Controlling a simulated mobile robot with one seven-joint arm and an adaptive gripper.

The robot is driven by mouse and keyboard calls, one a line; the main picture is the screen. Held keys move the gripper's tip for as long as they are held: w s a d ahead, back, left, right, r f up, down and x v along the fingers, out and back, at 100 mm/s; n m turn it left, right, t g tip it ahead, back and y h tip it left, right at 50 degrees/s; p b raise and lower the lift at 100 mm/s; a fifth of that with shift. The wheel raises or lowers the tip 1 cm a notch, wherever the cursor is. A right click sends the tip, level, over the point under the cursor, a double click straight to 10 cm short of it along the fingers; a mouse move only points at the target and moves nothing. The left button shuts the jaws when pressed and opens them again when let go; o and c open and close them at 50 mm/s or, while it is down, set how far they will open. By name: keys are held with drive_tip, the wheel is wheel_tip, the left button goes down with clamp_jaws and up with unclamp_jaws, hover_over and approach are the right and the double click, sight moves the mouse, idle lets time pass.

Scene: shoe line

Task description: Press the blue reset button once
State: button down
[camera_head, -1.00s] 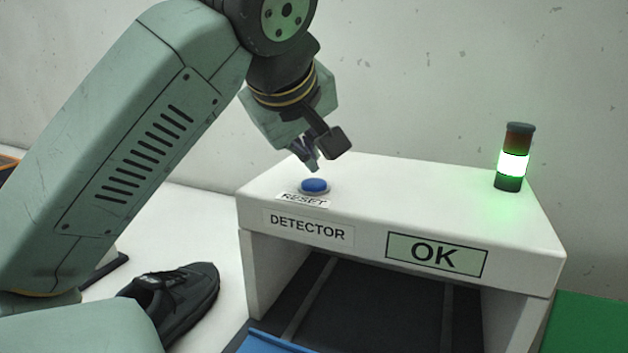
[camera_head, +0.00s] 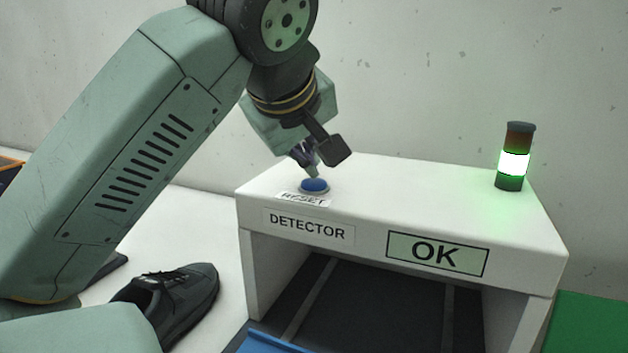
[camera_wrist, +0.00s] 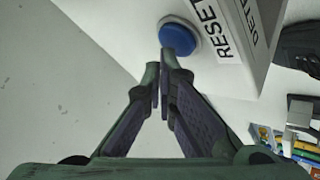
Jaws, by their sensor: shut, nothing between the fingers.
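The blue reset button (camera_head: 314,185) is a round cap in a pale ring on top of the white detector housing (camera_head: 400,190), behind a RESET label (camera_head: 302,199). My gripper (camera_head: 312,176) is shut and empty, its fingertips pointing down just above the button in the head view. Whether they touch the cap I cannot tell. In the wrist view, the button (camera_wrist: 178,40) lies just beyond the shut fingertips (camera_wrist: 160,66) and is largely uncovered. The detector's front panel (camera_head: 437,254) reads OK.
A signal tower (camera_head: 514,157) with a lit green-white band stands at the housing's back right. A black shoe (camera_head: 180,300) lies on the white table to the left. A blue tray edge (camera_head: 270,342) shows at the tunnel opening, and a green surface (camera_head: 588,320) lies at right.

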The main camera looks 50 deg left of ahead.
sight(308, 182)
drive_tip(key=shift+f+b, duration=0.3)
drive_tip(key=shift+f, duration=0.2)
idle(0.6)
drive_tip(key=shift+r+p, duration=0.85)
drive_tip(key=shift+r, duration=0.1)
wheel_tip(308, 182, up, 5)
drive_tip(key=p, duration=0.4)
idle(0.7)
